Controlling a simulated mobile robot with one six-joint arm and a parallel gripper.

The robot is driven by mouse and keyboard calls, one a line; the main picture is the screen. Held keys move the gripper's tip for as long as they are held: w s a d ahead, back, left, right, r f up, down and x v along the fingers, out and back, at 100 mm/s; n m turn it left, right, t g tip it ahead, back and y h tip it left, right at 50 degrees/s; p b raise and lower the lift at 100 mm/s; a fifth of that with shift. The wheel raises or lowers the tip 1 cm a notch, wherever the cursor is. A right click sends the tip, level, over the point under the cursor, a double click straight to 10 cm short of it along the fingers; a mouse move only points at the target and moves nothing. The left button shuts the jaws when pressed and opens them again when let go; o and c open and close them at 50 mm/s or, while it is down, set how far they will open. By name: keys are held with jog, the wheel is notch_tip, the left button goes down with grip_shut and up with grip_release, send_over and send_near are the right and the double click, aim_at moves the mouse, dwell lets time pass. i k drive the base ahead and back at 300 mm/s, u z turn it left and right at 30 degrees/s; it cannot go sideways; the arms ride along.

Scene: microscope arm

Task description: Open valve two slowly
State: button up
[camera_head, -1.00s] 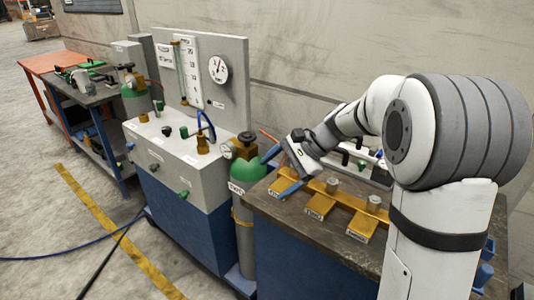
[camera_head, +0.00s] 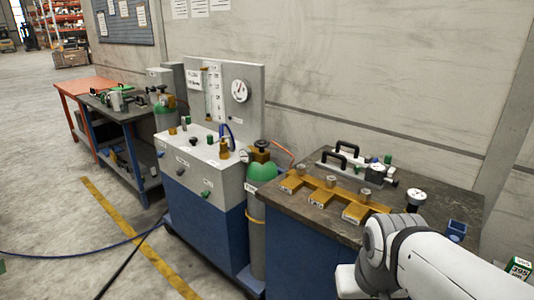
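A yellow manifold (camera_head: 330,188) lies on the dark bench top at the right. Its three branches point toward the front and carry small labels too small to read. I cannot tell which control is valve two, or how far any is turned. The grey panel unit (camera_head: 205,160) at centre also carries several small knobs on its top and front. My arm fills the lower right. My gripper is out of view.
A green-topped gas cylinder (camera_head: 262,172) stands between the panel unit and the workbench (camera_head: 420,225). Black-handled equipment (camera_head: 345,160), a round gauge (camera_head: 415,196) and a blue holder (camera_head: 455,230) sit on the bench. A hose (camera_head: 95,250) crosses the floor at left.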

aim_at(261, 145)
jog(key=z, duration=0.1)
jog(key=k, duration=0.55)
jog(key=u, duration=1.25)
jog(key=i, duration=1.2)
jog(key=z, duration=0.65)
jog(key=i, duration=0.5)
